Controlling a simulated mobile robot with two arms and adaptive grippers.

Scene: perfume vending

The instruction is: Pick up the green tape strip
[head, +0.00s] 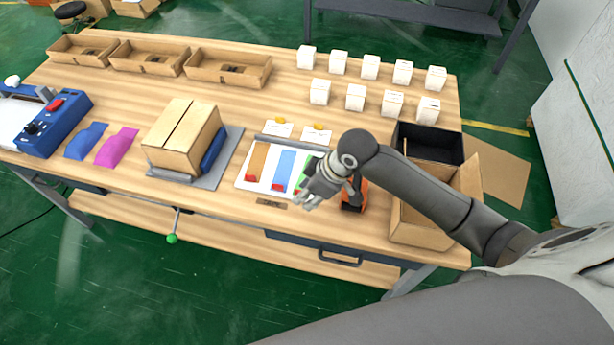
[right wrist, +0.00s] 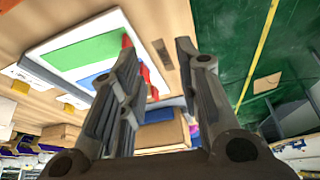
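The green tape strip (head: 300,178) is the rightmost of the strips on a white board (head: 268,185), partly hidden by my right gripper (head: 308,198) in the head view. In the right wrist view the green strip (right wrist: 88,50) lies flat on the board and has a red end piece. A blue strip (head: 284,168) and a brown strip (head: 258,160), also with red ends, lie to its left. My right gripper's fingers (right wrist: 155,52) are apart with nothing between them, close to the red end; contact cannot be told. My left gripper is not in view.
An orange and black tool (head: 353,197) lies right of the board, beside an open cardboard box (head: 425,230). A closed carton (head: 180,140) stands to the left. Several small white boxes (head: 355,97) and cardboard trays (head: 228,72) stand at the back. The table front edge is near.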

